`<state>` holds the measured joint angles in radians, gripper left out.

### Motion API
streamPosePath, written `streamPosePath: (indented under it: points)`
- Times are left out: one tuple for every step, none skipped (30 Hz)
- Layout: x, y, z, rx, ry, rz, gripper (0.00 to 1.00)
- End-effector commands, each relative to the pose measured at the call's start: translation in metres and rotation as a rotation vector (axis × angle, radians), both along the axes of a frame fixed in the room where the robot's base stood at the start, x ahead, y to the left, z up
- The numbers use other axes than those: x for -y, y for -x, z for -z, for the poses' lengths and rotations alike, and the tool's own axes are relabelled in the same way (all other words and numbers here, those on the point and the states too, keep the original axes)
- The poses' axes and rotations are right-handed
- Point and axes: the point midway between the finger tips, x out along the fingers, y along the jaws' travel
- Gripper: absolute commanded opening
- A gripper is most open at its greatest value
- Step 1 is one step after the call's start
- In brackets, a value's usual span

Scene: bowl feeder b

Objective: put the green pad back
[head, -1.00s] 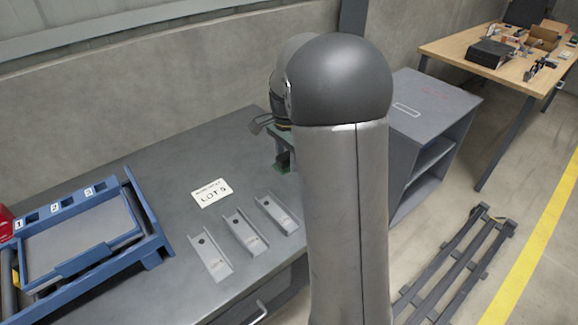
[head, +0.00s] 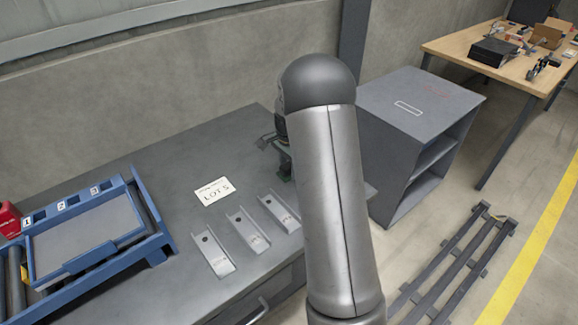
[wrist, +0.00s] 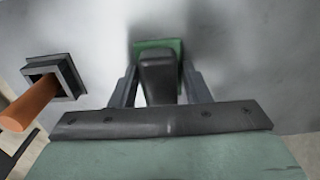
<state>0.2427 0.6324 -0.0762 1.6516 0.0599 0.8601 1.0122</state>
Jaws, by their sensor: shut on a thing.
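The green pad (wrist: 174,45) shows in the wrist view as a green square behind a dark grey block-like grip (wrist: 158,78). My gripper (wrist: 160,88) is shut on this grip, with one finger on each side. The grip hides much of the pad. A pale grey surface lies behind the pad, and I cannot tell whether the pad touches it. In the head view my gripper (head: 286,172) is small and dark, over the right end of the grey bench, partly hidden by my arm.
Several metal channel pieces (head: 247,231) lie on the bench (head: 150,180) beside a LOT 5 card (head: 215,191). A blue frame (head: 155,240) stands at left. A grey open cabinet (head: 415,115) stands right of my arm. The wrist view shows an orange rod (wrist: 28,105) at a square dark collar (wrist: 62,76).

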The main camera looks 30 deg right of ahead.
Motion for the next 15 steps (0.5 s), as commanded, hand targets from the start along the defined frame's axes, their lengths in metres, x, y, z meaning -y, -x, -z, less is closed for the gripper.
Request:
streamPosePath:
  points:
    - [0.0001, 0.0, 0.0004, 0.0, 0.0, 0.0, 0.22]
    - [0.0, 0.0, 0.0013, 0.0, 0.0, 0.0, 0.22]
    - [0.0, 0.0, 0.0029, 0.0, 0.0, 0.0, 0.22]
    - [0.0, 0.0, 0.0041, 0.0, 0.0, 0.0, 0.22]
    - [0.0001, 0.0, 0.005, 0.0, 0.0, 0.0, 0.22]
    - [0.0001, 0.0, 0.0034, 0.0, 0.0, 0.0, 0.54]
    - [0.0001, 0.0001, 0.0033, 0.0, 0.0, 0.0, 0.62]
    - [0.0001, 0.0001, 0.0033, 0.0, 0.0, 0.0, 0.65]
    - [0.0, 0.0001, 0.0033, 0.0, 0.0, 0.0, 0.65]
    - [0.0001, 0.0001, 0.0032, 0.0, 0.0, 0.0, 0.65]
    - [0.0001, 0.0001, 0.0032, 0.0, 0.0, 0.0, 0.65]
    - [0.0, 0.0001, 0.0032, 0.0, 0.0, 0.0, 0.65]
    - [0.0, 0.0001, 0.0032, 0.0, 0.0, 0.0, 0.65]
    - [0.0, 0.0, 0.0031, 0.0, 0.0, 0.0, 0.65]
    - [0.0001, 0.0, 0.0027, 0.0, 0.0, 0.0, 0.65]
